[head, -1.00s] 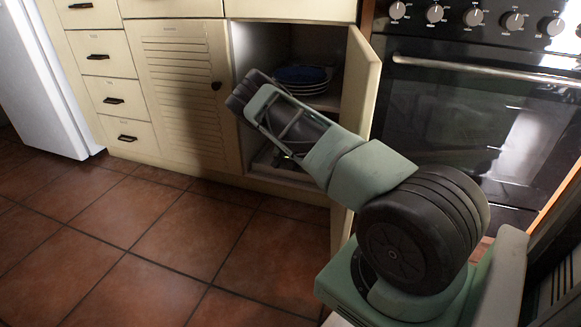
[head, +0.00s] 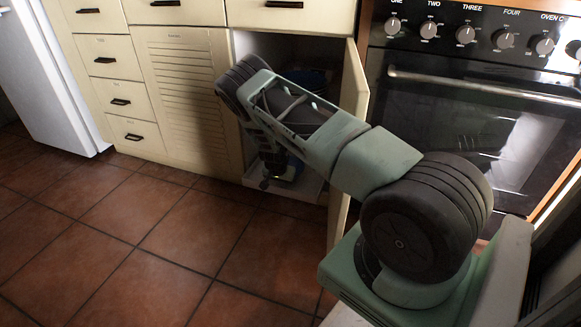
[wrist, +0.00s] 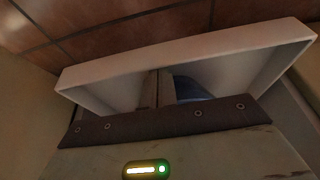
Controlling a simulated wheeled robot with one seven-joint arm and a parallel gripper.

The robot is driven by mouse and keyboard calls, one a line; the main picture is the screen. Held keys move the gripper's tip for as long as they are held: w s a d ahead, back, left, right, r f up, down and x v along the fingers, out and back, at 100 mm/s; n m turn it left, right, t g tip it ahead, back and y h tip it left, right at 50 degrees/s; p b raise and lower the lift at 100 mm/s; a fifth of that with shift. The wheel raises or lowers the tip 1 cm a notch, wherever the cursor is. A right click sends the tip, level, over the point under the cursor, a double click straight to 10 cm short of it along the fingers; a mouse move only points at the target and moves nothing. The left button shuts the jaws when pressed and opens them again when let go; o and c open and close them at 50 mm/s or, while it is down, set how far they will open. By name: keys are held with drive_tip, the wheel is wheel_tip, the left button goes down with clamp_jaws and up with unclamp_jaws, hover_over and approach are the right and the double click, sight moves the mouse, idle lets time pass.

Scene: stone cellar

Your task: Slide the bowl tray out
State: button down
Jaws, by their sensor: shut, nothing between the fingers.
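The bowl tray (wrist: 195,52) shows in the wrist view as a shallow, pale box with a raised rim. A blue bowl (wrist: 195,88) sits in it, largely hidden by my gripper. My gripper (wrist: 160,84) is shut and empty, its fingers reaching down inside the tray behind its far wall in that view. I cannot tell whether they touch the wall. In the head view my gripper (head: 266,181) is low in the open cupboard, with the blue bowl (head: 292,170) beside it. The tray (head: 308,184) is partly seen at the cupboard's bottom, much of it behind my arm.
The cupboard door (head: 353,100) stands open to the right, close to my arm. An oven (head: 460,140) is right of it; a louvred door (head: 180,100) and drawers are left. A blue dish (head: 318,78) shows on the upper shelf. The tiled floor (head: 130,235) in front is clear.

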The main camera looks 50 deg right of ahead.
drive_tip(key=s+a+p, duration=0.3)
drive_tip(key=a, duration=0.5)
drive_tip(key=s+a+p, duration=0.3)
drive_tip(key=a, duration=0.5)
drive_tip(key=shift+s+a, duration=0.2)
drive_tip(key=shift+s, duration=0.2)
